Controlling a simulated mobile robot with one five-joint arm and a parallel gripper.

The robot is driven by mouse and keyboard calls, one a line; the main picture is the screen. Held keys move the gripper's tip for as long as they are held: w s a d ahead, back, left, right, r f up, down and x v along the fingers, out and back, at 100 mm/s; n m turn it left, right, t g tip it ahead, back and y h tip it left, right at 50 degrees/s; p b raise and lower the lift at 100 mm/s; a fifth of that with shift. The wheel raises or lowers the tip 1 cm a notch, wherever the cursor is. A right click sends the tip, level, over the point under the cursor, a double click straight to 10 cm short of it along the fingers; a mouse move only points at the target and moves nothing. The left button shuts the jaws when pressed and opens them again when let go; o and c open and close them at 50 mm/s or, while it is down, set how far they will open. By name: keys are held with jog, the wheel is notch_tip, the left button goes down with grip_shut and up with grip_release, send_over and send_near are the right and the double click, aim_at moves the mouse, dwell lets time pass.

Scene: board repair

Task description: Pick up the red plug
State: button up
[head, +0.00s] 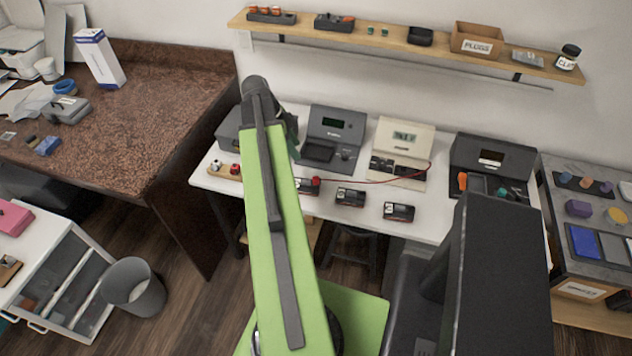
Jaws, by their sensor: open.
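A small red plug-like piece (235,169) sits at the right of a small wooden block (222,173) at the left end of the white bench (270,192). A white-and-dark piece (215,165) sits beside it on the block. Another red piece (316,181) shows at the right end of a small black module, by a red lead. I cannot tell from this view which red piece is a loose plug. My green arm reaches up the middle, its raised joint above the bench's left part. My gripper is hidden behind the arm, and its fingertips do not show.
Grey devices (335,135) and a beige meter (402,142) line the bench's back. Black modules (350,197) lie along its front. A shelf (400,43) holds a box labelled PLUGS (477,40). A brown desk (120,110) stands left, a bin (134,288) below.

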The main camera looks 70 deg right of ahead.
jog(key=b, duration=1)
send_over(314, 178)
jog(key=w+a, duration=0.1)
jog(key=w, duration=0.1)
notch_tip(314, 178, down, 11)
jog(key=shift+w+r, duration=0.1)
jog(key=shift+r, duration=0.1)
jog(key=shift+s+d+f, duration=0.1)
jog(key=shift+s+f, duration=0.05)
jog(key=shift+s, duration=0.05)
jog(key=b+x, duration=0.5)
jog(key=shift+w+f, duration=0.2)
jog(key=shift+f, duration=0.1)
jog(key=shift+r, duration=0.2)
grip_shut()
